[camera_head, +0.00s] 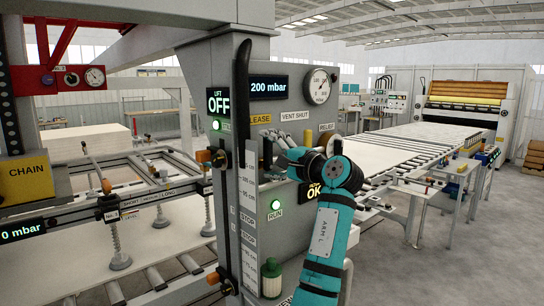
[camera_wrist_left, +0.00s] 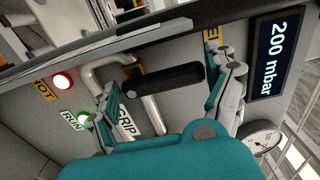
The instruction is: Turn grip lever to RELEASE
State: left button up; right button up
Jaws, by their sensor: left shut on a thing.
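In the left wrist view, the grip lever's black handle (camera_wrist_left: 165,78) lies between the fingers of my left gripper (camera_wrist_left: 170,86), which is shut on it. A white GRIP label (camera_wrist_left: 127,121) is below the handle. The end of a yellow label (camera_wrist_left: 211,36) shows beside the right-hand finger. In the head view, my left gripper (camera_head: 285,148) is at the grey panel, just below the partly hidden yellow RELEASE label (camera_head: 261,119). It covers most of the lever there, so I cannot tell the lever's exact angle. My right gripper is out of view.
The panel carries a 200 mbar display (camera_head: 269,87), a dial gauge (camera_head: 319,86) and a green RUN light (camera_head: 276,205). A tall black bar (camera_head: 242,150) stands left of my gripper. A roller conveyor (camera_head: 410,145) runs behind right. Open floor (camera_head: 440,270) lies at right.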

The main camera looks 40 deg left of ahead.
pick_arm(q)
jog(key=shift+a+r, duration=0.1)
jog(key=shift+r, duration=0.2)
jog(key=o, duration=1.4)
jog(key=shift+c, duration=0.2)
jog(key=shift+o, duration=0.6)
jog(key=shift+a+f, duration=0.2)
jog(key=shift+f, duration=0.05)
jog(key=d, duration=1.2)
jog(key=shift+s, duration=0.45)
